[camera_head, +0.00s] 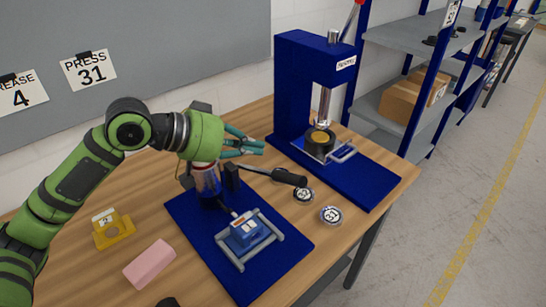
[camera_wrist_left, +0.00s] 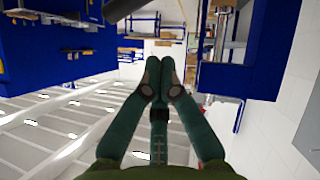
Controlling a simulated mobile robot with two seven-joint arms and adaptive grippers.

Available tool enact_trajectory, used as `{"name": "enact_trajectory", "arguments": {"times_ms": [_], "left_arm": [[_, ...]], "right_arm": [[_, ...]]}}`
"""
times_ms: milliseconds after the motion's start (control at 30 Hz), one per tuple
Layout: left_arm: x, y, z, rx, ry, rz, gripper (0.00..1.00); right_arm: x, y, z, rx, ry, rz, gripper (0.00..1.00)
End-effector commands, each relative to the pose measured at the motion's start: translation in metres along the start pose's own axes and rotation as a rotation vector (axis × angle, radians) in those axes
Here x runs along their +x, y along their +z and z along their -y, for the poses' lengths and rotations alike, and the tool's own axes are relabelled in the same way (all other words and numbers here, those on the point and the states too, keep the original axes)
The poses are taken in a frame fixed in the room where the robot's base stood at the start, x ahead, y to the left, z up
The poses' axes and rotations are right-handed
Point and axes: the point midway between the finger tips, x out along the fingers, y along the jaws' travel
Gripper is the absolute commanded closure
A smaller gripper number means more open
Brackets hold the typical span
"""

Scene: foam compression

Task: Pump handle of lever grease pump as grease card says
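The lever grease pump has a silver and dark blue cylinder (camera_head: 207,180) on a blue base plate (camera_head: 268,276). Its dark handle ends in a black grip (camera_head: 289,177) and slopes slightly down to the right. The grease card (camera_head: 22,92), partly cut off at the left edge, reads 4. My left gripper (camera_head: 259,147) is above and behind the handle, apart from the grip as far as I can see. In the left wrist view its fingertips (camera_wrist_left: 160,66) are together with nothing visible between them. My left forearm hides part of the pump's top. My right gripper does not show.
Two round labelled discs (camera_head: 331,215) lie near the handle. A blue block (camera_head: 245,232) sits in a grey frame; a pink block (camera_head: 149,264) and yellow holder (camera_head: 113,234) are left.

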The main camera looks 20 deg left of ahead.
Motion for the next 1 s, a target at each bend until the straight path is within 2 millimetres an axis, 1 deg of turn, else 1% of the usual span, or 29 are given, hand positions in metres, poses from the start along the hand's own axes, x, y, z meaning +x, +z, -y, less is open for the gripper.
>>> {"name": "enact_trajectory", "arguments": {"times_ms": [33, 133, 167, 200, 333, 533, 867, 1000], "left_arm": [[0.01, -0.003, -0.004, -0.001, 0.005, 0.001, 1.0], [0.03, -0.003, -0.003, -0.001, 0.004, 0.001, 1.0], [0.036, 0.0, -0.003, 0.0, 0.003, 0.002, 1.0], [0.04, 0.007, -0.002, -0.001, 0.001, 0.005, 1.0], [0.052, 0.02, -0.001, 0.0, 0.0, 0.003, 1.0], [0.059, 0.028, 0.0, 0.001, -0.002, 0.0, 1.0], [0.06, 0.029, 0.001, 0.003, -0.004, 0.0, 1.0], [0.065, 0.037, 0.01, 0.054, -0.038, 0.003, 1.0]], "right_arm": [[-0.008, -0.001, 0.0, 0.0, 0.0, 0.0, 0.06], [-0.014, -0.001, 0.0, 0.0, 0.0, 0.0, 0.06], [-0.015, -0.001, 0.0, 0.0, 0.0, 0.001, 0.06], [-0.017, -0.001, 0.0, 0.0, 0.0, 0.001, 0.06], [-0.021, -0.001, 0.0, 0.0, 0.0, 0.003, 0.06], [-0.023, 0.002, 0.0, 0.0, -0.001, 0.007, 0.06], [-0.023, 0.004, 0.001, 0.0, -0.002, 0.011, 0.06], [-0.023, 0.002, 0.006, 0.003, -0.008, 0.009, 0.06]]}}
